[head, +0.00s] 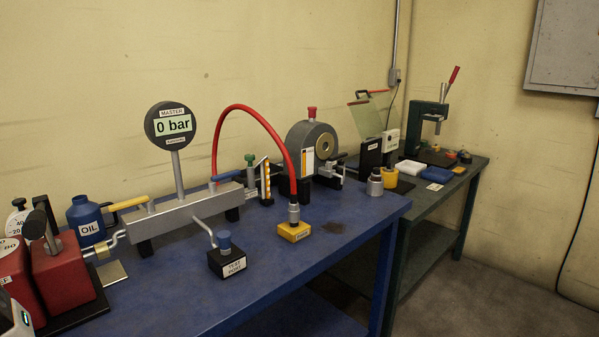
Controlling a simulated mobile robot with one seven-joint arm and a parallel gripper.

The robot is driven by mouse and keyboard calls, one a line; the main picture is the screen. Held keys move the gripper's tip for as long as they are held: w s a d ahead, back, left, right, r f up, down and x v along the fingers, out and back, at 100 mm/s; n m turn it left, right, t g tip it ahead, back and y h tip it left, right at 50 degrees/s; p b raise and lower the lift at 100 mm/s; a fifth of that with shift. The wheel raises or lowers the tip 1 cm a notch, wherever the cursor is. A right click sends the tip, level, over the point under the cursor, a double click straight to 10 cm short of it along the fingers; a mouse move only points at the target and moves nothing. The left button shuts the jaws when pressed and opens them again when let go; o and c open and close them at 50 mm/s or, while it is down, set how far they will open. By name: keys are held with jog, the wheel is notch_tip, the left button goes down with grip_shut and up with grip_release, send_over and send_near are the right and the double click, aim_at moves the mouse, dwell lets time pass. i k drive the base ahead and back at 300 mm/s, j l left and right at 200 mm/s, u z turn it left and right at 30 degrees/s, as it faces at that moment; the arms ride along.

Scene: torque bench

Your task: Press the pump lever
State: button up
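A red pump body (62,275) stands on a black base at the left end of the blue bench. A black grip (36,224) on a metal rod rises above it; it looks like the pump lever, but its full length is not clear. A round master gauge (171,124) on a post reads 0 bar. It stands on a grey manifold (180,211) piped toward the pump. My gripper is not in view. A small white part at the lower left corner is cut off by the frame edge.
A blue oil can (87,222) stands behind the pump pipe. A yellow-handled valve (128,203), a test port block (227,260) and a red hose (240,108) are along the manifold. The blue bench (290,285) is clear at its front. A green bench with a press (437,120) stands beyond.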

aim_at(36, 225)
jog(key=u, duration=1.15)
